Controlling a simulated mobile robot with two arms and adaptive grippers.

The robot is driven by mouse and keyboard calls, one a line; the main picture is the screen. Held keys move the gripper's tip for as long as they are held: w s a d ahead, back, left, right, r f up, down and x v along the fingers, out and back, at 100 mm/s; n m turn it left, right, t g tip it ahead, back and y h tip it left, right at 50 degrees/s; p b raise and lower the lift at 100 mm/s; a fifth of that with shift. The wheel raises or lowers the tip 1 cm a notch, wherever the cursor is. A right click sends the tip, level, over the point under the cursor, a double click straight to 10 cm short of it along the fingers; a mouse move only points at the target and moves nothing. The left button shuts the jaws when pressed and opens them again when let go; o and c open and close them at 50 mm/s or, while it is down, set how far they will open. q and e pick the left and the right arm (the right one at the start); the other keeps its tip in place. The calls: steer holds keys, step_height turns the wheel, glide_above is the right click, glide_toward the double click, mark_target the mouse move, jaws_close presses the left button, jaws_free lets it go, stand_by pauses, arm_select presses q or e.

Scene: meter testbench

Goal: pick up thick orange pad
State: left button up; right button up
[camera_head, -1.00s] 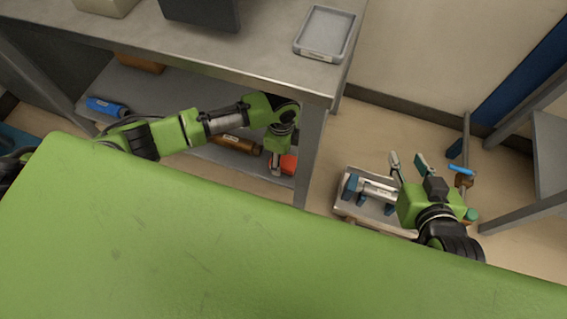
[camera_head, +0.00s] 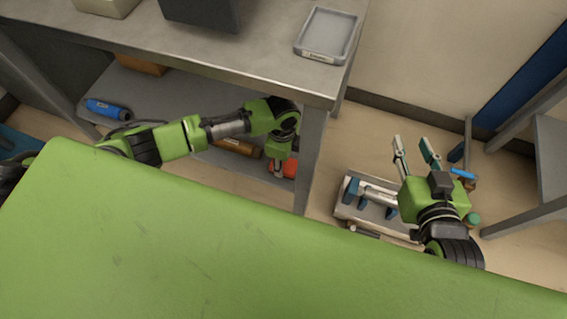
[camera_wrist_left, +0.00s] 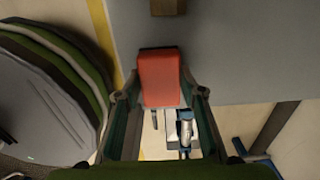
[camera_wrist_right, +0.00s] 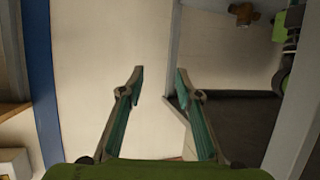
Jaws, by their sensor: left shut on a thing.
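The thick orange pad (camera_wrist_left: 160,78) is a red-orange block between the fingertips of my left gripper (camera_wrist_left: 158,88) in the left wrist view. Both fingers touch its sides, so the gripper is shut on it. In the head view the pad (camera_head: 290,169) shows partly behind my left gripper (camera_head: 279,172), by the table leg at the lower shelf's right end. I cannot tell whether it is clear of the shelf. My right gripper (camera_head: 412,142) is open and empty above the floor on the right; its spread fingers also show in the right wrist view (camera_wrist_right: 160,78).
The lower shelf (camera_head: 170,97) holds a blue cylinder (camera_head: 108,108) and a brown-orange cylinder (camera_head: 236,147). The tabletop (camera_head: 265,60) above carries a grey tray (camera_head: 327,36). A bin (camera_head: 345,212) with parts stands right of the table leg. Another grey frame stands far right.

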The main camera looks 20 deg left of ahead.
arm_select(q)
steer(key=shift+r, duration=0.15)
arm_select(e)
steer(key=shift+f, duration=0.1)
